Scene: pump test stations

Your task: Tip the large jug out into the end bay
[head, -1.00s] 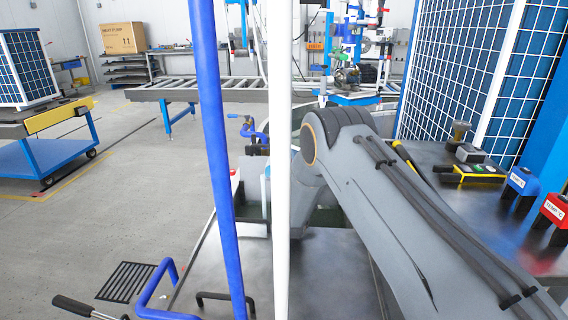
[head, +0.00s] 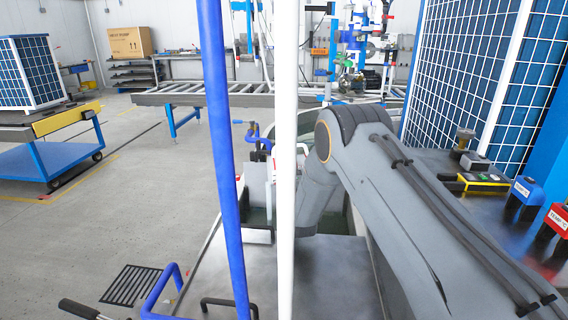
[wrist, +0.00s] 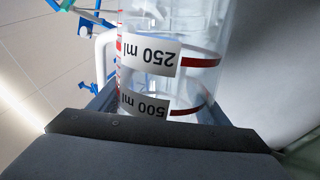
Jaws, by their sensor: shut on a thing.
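In the wrist view a large clear jug (wrist: 195,40) with red bands and white labels reading 250 ml and 500 ml fills the middle. The labels appear upside down there. My gripper (wrist: 155,112) is shut on the jug, with a blue-grey finger on each side. A white handle shows on the jug's left. I cannot tell its tilt or what it contains. In the head view my arm hides the gripper, and I cannot make out the jug. A low basin edge (head: 350,215) shows behind my arm; I cannot tell which bay is the end one.
A blue post (head: 222,150) and a white post (head: 287,150) stand close in front. A blue cart (head: 50,160) is at left, a roller conveyor (head: 200,95) behind. Instruments (head: 475,180) sit on the right-hand bench.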

